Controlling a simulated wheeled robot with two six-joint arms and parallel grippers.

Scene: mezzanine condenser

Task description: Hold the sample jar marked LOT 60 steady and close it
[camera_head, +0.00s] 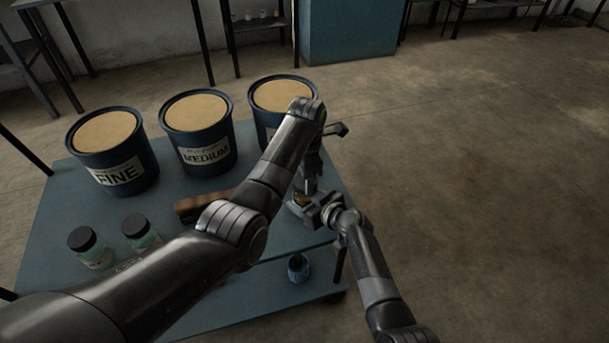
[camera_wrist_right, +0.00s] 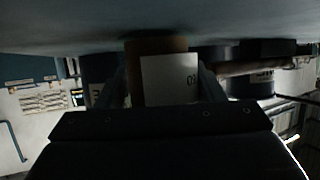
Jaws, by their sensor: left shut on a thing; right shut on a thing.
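The sample jar (camera_wrist_right: 168,80) shows upside down in the right wrist view, between my right gripper's fingers. It has brown contents and a white label (camera_wrist_right: 180,75) on which "60" can be read. In the head view its amber side (camera_head: 299,201) only just shows among the grippers, near the table's right edge. My right gripper (camera_head: 314,208) is shut on the jar from the right. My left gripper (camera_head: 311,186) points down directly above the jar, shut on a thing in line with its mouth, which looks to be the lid. The lid itself is hidden, so its seating cannot be told.
Three blue drums, FINE (camera_head: 120,175), MEDIUM (camera_head: 203,155) and a third (camera_head: 270,117), stand at the back of the blue table (camera_head: 60,215). Two black-lidded jars (camera_head: 92,252) (camera_head: 141,236) stand at left. A brown block (camera_head: 190,208) and small dark container (camera_head: 298,268) are nearby.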

